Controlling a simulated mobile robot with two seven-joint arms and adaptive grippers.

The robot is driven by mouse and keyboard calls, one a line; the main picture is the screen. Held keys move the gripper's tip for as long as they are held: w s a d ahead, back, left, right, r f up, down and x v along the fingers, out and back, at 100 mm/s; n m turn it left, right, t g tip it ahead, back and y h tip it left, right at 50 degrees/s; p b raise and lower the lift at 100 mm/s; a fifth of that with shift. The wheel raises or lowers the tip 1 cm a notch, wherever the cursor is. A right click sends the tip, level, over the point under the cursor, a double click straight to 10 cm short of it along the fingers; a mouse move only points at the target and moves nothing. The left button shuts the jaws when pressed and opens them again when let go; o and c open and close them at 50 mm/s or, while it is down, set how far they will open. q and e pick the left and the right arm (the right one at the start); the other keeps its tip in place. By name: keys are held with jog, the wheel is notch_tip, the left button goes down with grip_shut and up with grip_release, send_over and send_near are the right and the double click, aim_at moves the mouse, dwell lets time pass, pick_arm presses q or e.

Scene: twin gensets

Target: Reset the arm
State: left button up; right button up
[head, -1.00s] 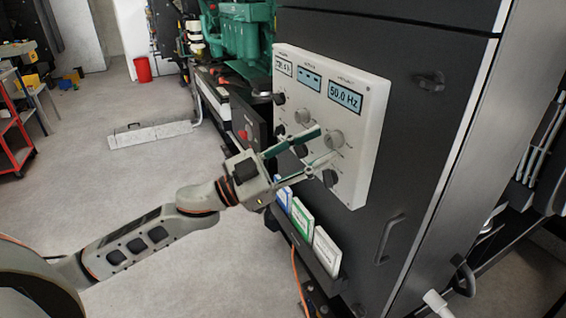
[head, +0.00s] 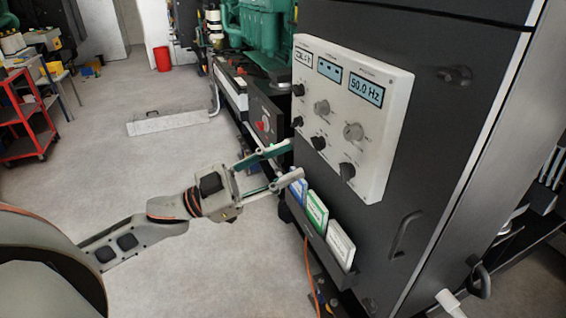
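My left gripper (head: 283,163) reaches in from the left, its two fingers spread apart with nothing between them. Its fingertips are at the left edge of the white control panel (head: 385,152), below the panel's lower left knobs and near the blue booklet (head: 298,187). I cannot tell whether they touch anything. The panel has several knobs and small displays, one reading 50.0 Hz (head: 366,89). My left arm (head: 130,240) is partly bent, with its wrist over the open floor. My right gripper is not in view.
The dark cabinet (head: 450,130) fills the right side. A rack below the panel holds the blue, green (head: 316,212) and white booklets (head: 340,242). A green engine (head: 258,32) stands behind. A red cart (head: 28,118) is at far left. The floor (head: 130,165) between is mostly clear.

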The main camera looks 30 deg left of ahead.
pick_arm(q)
jog(key=shift+f, duration=0.1)
dwell(0.4)
notch_tip(320, 180, down, 26)
jog(key=s+a+n+t+y+p, duration=0.1)
jog(key=s+a+n+y+p, duration=0.1)
jog(key=n+y, duration=0.8)
jog(key=s+d+f+g+y, duration=0.1)
jog(key=s+d+f+g, duration=0.1)
jog(key=s+f, duration=0.4)
jog(key=s+d+f+g+y, duration=0.2)
jog(key=s+d+f, duration=0.3)
jog(key=f, duration=0.6)
jog(key=shift+s+f+g, duration=0.4)
jog(key=shift+s+g, duration=0.4)
jog(key=shift+s, duration=0.25)
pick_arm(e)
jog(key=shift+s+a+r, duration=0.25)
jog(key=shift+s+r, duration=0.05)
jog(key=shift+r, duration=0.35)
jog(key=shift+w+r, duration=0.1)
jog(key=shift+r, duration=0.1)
